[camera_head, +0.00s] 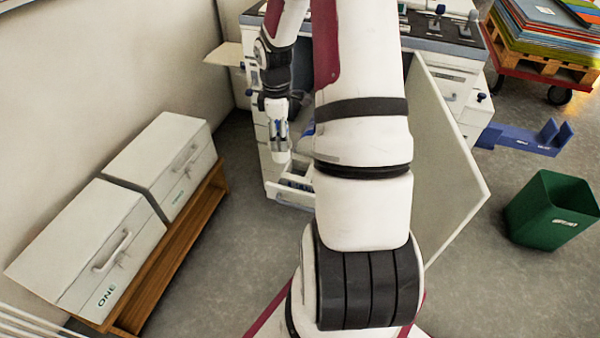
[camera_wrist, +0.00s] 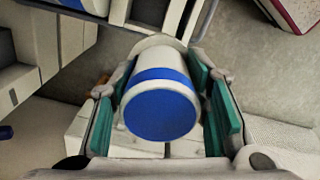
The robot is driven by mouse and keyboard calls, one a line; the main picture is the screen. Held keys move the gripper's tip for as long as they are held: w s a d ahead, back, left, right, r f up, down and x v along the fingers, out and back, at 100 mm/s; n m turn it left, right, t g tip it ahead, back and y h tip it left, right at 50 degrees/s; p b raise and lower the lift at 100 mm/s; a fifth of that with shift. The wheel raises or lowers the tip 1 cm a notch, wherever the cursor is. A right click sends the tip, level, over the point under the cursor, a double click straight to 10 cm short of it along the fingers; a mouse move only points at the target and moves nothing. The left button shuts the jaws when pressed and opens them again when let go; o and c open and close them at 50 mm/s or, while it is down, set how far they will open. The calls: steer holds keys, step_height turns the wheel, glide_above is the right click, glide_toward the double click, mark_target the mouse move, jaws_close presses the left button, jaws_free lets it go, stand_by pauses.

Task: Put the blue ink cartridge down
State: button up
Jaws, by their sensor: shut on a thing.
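The blue ink cartridge (camera_wrist: 160,112) is a white cylinder with a blue band and a blue end that faces the wrist camera. My gripper (camera_wrist: 163,88) is shut on it, with green pads on both sides. In the head view the white cartridge (camera_head: 280,149) hangs below my gripper (camera_head: 278,128), in front of the white machine (camera_head: 452,88) and above its pulled-out low drawer (camera_head: 290,196). Something blue shows in the drawer. My arm hides much of the machine's front.
A large white door panel (camera_head: 450,165) stands open to the right of my arm. Two white boxes (camera_head: 105,235) sit on a wooden stand (camera_head: 185,245) at left. A green bin (camera_head: 550,210) and a blue bracket-like piece (camera_head: 520,140) are at right. Grey floor is clear between.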

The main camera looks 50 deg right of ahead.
steer(key=s+d+f+n, duration=0.1)
steer(key=s+d, duration=0.2)
steer(key=d, duration=0.1)
glide_toward(298, 159)
steer(key=s+a+f, duration=0.2)
steer(key=a, duration=0.1)
steer(key=shift+s+d+f+b, duration=0.1)
steer(key=shift+f+b, duration=0.35)
steer(key=shift+f, duration=0.55)
steer(key=shift+s+d+f+b, duration=0.15)
steer(key=shift+f+b, duration=0.25)
steer(key=shift+f, duration=0.65)
steer(key=shift+f, duration=0.15)
steer(key=o, duration=1.4)
steer(key=shift+c, duration=0.2)
